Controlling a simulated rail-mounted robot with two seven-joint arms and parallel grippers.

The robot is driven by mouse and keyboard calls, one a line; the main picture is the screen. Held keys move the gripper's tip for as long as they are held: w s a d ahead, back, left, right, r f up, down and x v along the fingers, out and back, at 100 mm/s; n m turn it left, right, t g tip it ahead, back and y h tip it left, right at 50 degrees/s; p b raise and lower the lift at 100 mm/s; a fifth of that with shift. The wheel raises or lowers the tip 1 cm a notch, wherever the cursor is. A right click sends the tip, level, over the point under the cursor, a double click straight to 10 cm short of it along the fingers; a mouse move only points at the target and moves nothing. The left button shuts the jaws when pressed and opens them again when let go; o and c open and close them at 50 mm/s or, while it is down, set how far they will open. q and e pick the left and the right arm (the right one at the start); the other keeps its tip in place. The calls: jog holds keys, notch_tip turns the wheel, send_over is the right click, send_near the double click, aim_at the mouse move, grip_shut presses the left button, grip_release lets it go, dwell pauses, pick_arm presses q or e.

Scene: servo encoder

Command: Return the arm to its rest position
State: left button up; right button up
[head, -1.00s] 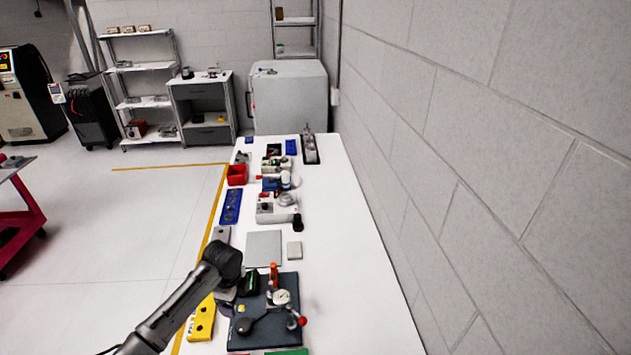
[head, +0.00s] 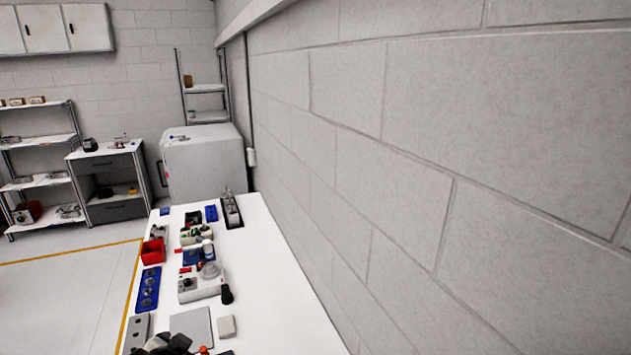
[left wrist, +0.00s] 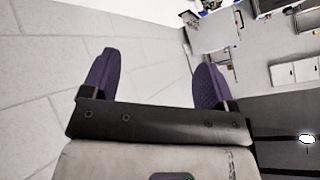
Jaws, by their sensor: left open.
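My left gripper (left wrist: 152,80) shows in the left wrist view with its two purple fingers spread wide apart. Nothing is between them; the block wall and part of the room show beyond. In the head view only a dark part of my left arm (head: 165,343) shows at the bottom edge, over the near part of the white workbench (head: 275,300). The gripper itself is not visible there. My right gripper is in neither view.
The bench holds a blue tray (head: 149,290), a red bin (head: 153,251), a grey-white device (head: 200,288), a grey plate (head: 191,327) and a small beige block (head: 227,326). A block wall (head: 430,150) runs along the right. The bench's right strip is clear.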

pick_arm(q)
jog(key=s+d+f+n+g+h, duration=0.1)
jog(key=s+d+f+g, duration=0.1)
jog(key=s+f, duration=0.75)
jog(key=s+d+f+n+g, duration=0.15)
jog(key=s+f, duration=0.35)
jog(key=s, duration=0.9)
jog(key=s+d+f+n+g+h, duration=0.1)
jog(key=s+d+f+g, duration=0.1)
jog(key=s+f, duration=0.75)
jog(key=w+p+v, duration=0.2)
jog(key=p+v, duration=1.2)
jog(key=v, duration=0.2)
jog(key=shift+r, duration=0.7)
jog(key=shift+s+m+g, duration=0.1)
jog(key=shift+m+g, duration=0.15)
jog(key=shift+c, duration=0.4)
